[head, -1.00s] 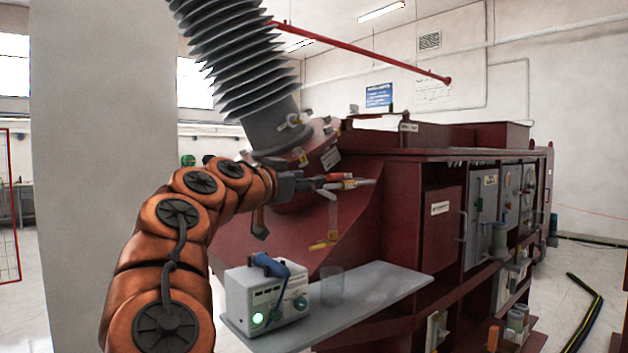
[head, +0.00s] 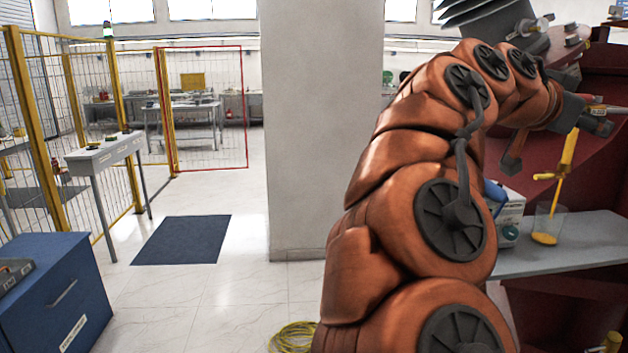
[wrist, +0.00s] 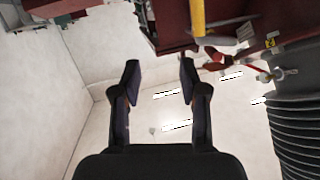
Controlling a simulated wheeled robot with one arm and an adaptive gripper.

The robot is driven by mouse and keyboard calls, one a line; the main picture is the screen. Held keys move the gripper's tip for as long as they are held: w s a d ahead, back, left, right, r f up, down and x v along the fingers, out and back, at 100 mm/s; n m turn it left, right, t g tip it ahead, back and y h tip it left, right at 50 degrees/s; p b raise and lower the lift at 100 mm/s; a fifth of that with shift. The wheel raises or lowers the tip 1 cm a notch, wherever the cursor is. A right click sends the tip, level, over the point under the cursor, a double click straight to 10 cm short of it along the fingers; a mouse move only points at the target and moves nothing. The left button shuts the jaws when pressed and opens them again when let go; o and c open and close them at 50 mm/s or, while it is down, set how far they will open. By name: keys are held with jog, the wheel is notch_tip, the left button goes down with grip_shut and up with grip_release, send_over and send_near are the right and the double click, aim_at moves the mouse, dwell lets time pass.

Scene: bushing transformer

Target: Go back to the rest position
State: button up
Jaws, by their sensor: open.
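My gripper (wrist: 159,75) is open and empty in the wrist view, its two dark fingers apart with ceiling and lamps behind them. In the head view my orange arm rises from the bottom and bends right, with its end near the right edge before the dark red transformer (head: 606,70). A yellow valve (head: 548,177) is below the arm's end. A clear beaker (head: 549,222) stands under it on the grey shelf (head: 580,250), with yellow liquid inside and a yellow streak above it. The ribbed grey bushing (head: 490,14) is behind the arm; it also shows in the wrist view (wrist: 295,125).
A white instrument box (head: 510,212) is partly hidden behind my arm. A pale pillar (head: 325,130) stands left of the arm. A blue cabinet (head: 60,300) is at lower left, near a dark mat (head: 183,240) and yellow fencing. A yellow coiled hose (head: 293,338) lies on the floor.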

jog(key=s+a+f+n+y, duration=0.2)
jog(key=s+a+f+y, duration=0.15)
jog(key=f, duration=0.45)
jog(key=s+a+f+n+g+y, duration=0.1)
jog(key=s+a+f+n+y, duration=0.2)
jog(key=f, duration=0.5)
jog(key=s+a+f+n+y, duration=0.1)
jog(key=s+f+n+y, duration=0.15)
jog(key=s+f, duration=0.4)
jog(key=s+a+f+n+g+y, duration=0.2)
jog(key=s+a+f+n+y, duration=0.1)
jog(key=s+a+f, duration=0.4)
jog(key=s+a+f+n+g+y+p, duration=0.1)
jog(key=s+a+f+n+g+y, duration=0.1)
jog(key=s+a+f+n, duration=0.4)
jog(key=s+a+f+g, duration=0.1)
jog(key=a+f, duration=0.2)
jog(key=f, duration=0.3)
jog(key=shift+a+f+y, duration=0.3)
jog(key=shift+y, duration=0.1)
